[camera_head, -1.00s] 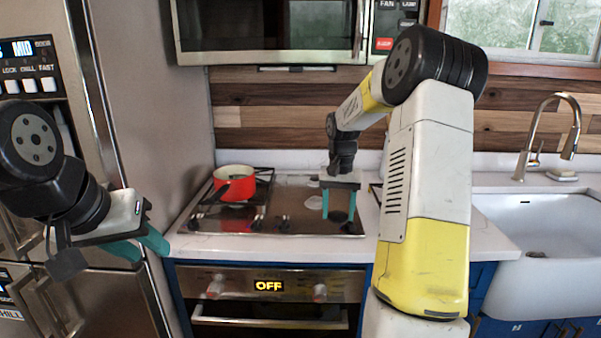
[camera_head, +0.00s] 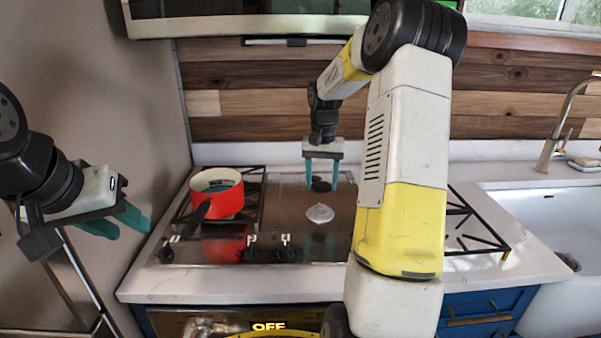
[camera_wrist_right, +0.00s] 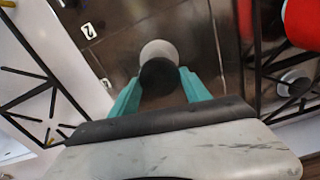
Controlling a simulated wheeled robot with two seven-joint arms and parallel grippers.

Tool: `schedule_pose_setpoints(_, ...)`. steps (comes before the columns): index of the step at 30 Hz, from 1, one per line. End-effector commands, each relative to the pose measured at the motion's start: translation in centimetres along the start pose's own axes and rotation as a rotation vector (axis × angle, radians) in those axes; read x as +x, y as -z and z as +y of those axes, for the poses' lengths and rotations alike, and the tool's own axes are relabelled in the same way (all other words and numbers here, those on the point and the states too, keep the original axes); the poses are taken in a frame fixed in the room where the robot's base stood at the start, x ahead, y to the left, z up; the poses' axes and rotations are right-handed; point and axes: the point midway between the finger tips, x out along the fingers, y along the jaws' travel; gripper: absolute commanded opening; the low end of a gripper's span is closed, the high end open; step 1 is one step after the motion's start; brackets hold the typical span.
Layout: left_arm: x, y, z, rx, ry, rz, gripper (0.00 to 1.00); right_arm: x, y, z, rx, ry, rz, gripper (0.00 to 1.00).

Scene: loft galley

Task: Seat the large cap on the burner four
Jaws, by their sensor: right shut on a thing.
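My right gripper (camera_head: 322,181) is over the back middle of the cooktop. Its teal fingers are shut on a dark round cap (camera_head: 320,185), taken to be the large cap. The cap (camera_wrist_right: 158,75) also shows between the fingertips in the right wrist view. A bare pale burner disc (camera_head: 320,213) lies on the cooktop, nearer the front than the cap in the head view. In the wrist view this disc (camera_wrist_right: 158,49) shows just beyond the cap, partly hidden by it. I cannot tell which burner is number four. My left gripper (camera_head: 120,226) is open and empty at the left.
A red pot (camera_head: 218,193) stands on the left grate of the cooktop (camera_head: 285,240), its dark handle toward the front. Another black grate (camera_head: 470,226) lies to the right, partly behind my right arm. Knobs line the front left. A sink (camera_head: 545,215) is at the right.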

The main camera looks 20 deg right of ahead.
Motion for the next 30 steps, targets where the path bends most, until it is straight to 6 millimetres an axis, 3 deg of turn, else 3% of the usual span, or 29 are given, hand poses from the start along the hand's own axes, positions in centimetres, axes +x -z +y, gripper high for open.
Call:
schedule_pose_setpoints(18, 0.0, 0.0, 0.0, 0.0, 0.0, 0.0, 0.36, 5.0, -0.1, 0.0, 0.0, 0.0, -0.002, 0.13)
schedule_pose_setpoints(30, 0.0, 0.0, 0.0, 0.0, 0.0, 0.0, 0.36, 6.0, 0.0, 0.0, 0.0, 0.0, 0.0, 0.13)
